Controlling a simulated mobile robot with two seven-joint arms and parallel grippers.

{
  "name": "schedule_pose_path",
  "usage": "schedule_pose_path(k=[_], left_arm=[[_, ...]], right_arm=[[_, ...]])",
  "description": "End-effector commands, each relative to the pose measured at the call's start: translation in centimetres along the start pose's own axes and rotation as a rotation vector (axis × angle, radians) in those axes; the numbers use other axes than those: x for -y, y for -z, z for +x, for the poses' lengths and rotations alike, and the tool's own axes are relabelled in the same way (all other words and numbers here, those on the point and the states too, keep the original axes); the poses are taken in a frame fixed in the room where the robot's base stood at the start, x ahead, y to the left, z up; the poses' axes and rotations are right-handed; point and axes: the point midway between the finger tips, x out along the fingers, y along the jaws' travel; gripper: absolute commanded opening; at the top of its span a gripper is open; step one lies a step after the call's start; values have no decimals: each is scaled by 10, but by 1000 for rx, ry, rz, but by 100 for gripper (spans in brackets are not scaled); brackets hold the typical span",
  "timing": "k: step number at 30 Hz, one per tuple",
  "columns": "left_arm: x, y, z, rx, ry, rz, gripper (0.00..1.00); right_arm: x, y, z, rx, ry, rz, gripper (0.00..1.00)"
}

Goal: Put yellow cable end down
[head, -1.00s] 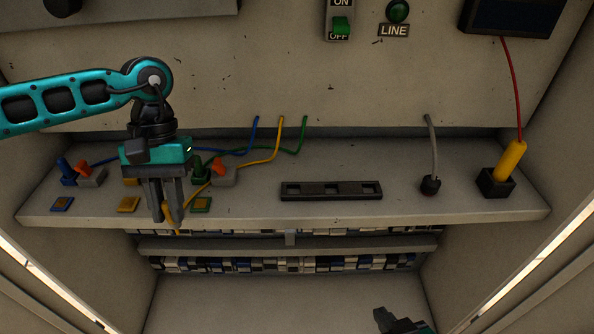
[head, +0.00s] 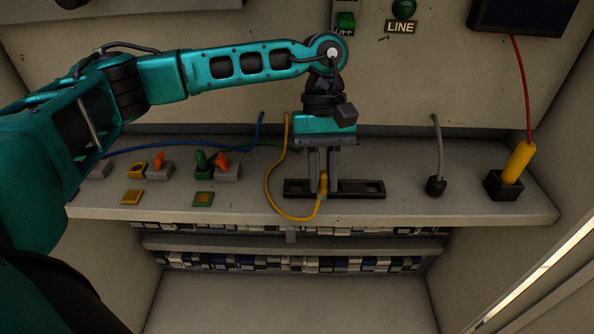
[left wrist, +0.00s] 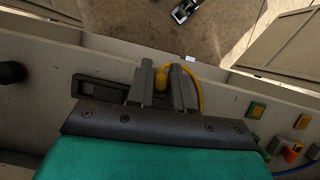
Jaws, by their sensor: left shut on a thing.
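My left gripper (head: 323,172) is shut on the yellow cable end (head: 323,184), which also shows between the fingers in the left wrist view (left wrist: 161,82). The fingers point down at the middle of the black slotted strip (head: 368,190) on the shelf. The yellow cable (head: 270,190) loops from the back wall to the end. My right gripper is not in view.
A grey cable's plug (head: 436,186) and a yellow handle in a black socket (head: 504,183) stand at right. The shelf's front edge (head: 400,224) is near.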

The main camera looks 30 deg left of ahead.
Motion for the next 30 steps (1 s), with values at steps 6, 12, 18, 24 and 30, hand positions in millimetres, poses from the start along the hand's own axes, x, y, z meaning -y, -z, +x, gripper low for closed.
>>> schedule_pose_path(k=[6, 12, 18, 24, 30], left_arm=[[4, 15, -8, 0, -216, -516, 0], [9, 28, -23, -3, -403, -961, 0], [19, 42, -39, -5, -583, -1388, 0], [34, 56, -57, -5, -763, -1816, 0], [52, 69, -76, -3, -923, -2202, 0]], right_arm=[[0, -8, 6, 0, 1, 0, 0], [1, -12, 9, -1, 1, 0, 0], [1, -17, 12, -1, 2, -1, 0], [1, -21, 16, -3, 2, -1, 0], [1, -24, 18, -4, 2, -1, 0]])
